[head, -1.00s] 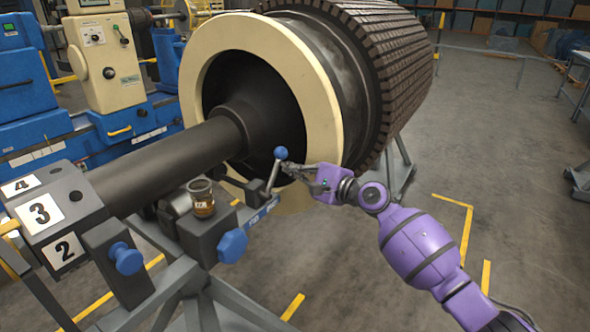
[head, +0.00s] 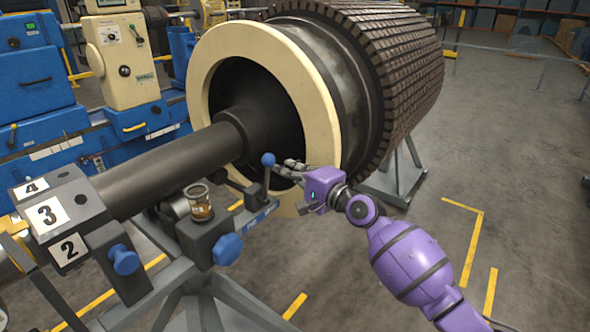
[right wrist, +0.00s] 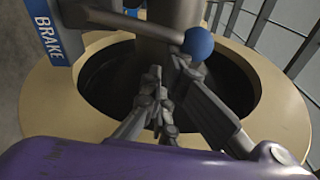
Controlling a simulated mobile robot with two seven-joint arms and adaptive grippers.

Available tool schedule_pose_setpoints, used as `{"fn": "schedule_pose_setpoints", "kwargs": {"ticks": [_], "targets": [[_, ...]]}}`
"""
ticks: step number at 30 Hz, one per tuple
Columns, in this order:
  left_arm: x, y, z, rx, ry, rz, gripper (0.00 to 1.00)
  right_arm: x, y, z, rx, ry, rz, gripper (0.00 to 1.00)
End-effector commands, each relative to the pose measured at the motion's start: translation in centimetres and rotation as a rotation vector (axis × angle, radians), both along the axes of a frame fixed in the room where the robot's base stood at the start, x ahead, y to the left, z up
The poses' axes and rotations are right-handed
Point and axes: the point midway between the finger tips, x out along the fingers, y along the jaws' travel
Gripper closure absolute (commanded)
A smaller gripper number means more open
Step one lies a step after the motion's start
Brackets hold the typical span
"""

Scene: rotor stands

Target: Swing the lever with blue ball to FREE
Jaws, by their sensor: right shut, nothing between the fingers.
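The lever (head: 265,183) with the blue ball (head: 268,159) stands nearly upright on a grey bracket in front of the cream ring. In the right wrist view the blue ball (right wrist: 198,43) is at the upper right, just beyond my fingers. A blue label plate (head: 262,214) sits below the lever; the right wrist view shows BRAKE (right wrist: 48,38) on it. My right gripper (head: 283,168) is shut and empty, just right of the lever below the ball. Whether it touches the lever I cannot tell. My left gripper is not in view.
The rotor's cream ring (head: 318,110) stands right behind the gripper. A glass jar (head: 200,204) stands on the grey block left of the lever, above a blue knob (head: 228,249). A thick shaft (head: 165,165) runs left to the numbered block (head: 48,212). Floor at right is clear.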

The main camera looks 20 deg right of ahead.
Motion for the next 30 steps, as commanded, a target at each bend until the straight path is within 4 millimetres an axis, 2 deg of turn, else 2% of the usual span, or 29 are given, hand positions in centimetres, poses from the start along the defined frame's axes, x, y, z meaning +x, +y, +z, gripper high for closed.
{"fn": "schedule_pose_setpoints", "kwargs": {"ticks": [18, 30], "targets": [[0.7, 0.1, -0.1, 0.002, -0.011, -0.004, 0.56, -3.1, 4.0, 1.6, -0.443, -0.344, 0.001, 1.0], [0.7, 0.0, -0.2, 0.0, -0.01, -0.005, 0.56, -4.3, 5.4, 1.7, -0.603, -0.469, -0.002, 1.0]]}}
